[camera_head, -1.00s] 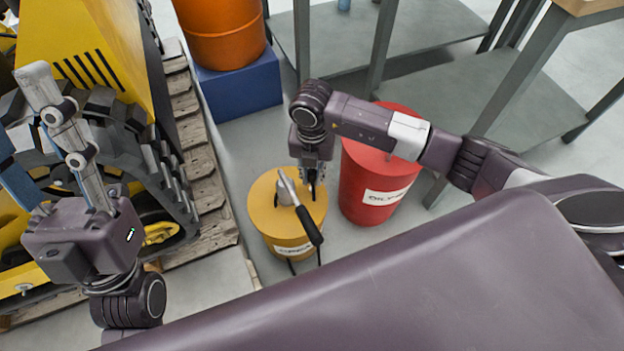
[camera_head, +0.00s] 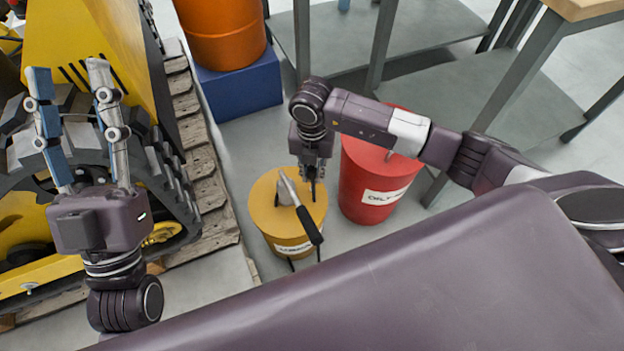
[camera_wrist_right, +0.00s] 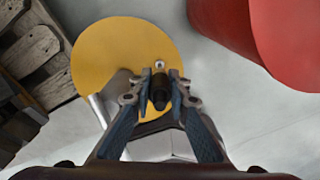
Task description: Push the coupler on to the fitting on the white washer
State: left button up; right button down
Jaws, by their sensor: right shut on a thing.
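My right gripper (camera_wrist_right: 158,86) is shut on a short dark cylinder, which looks like the coupler (camera_wrist_right: 159,98). In the head view my right gripper (camera_head: 313,178) hangs above the yellow drum, beside the pump with its black handle (camera_head: 309,225). My left gripper (camera_head: 71,86) points up in front of the yellow tracked carrier (camera_head: 86,45), its two fingers spread with nothing between them. I cannot make out the fitting or the white washer on the carrier in these views. A small pale ring (camera_wrist_right: 160,64) shows just beyond the coupler; I cannot tell what it belongs to.
The yellow drum (camera_head: 264,212) stands on the floor next to a red drum (camera_head: 372,185). An orange drum (camera_head: 222,35) sits on a blue block (camera_head: 240,87). The carrier stands on wooden pallets (camera_head: 213,205). A grey shelf frame (camera_head: 480,75) is behind, right.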

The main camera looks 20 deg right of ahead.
jog(key=shift+r+p, duration=0.35)
jog(key=shift+r, duration=0.15)
pick_arm(q)
jog(key=w+f+g+y, duration=0.1)
jog(key=w+f+g, duration=0.3)
jog(key=f, duration=0.2)
jog(key=shift+w+d+f+p, duration=0.2)
jog(key=shift+w+f+p, duration=0.05)
jog(key=shift+w+p, duration=0.1)
pick_arm(e)
jog(key=shift+r, duration=0.3)
jog(key=c, duration=2.4)
grip_release()
grip_shut()
jog(key=shift+r, duration=0.1)
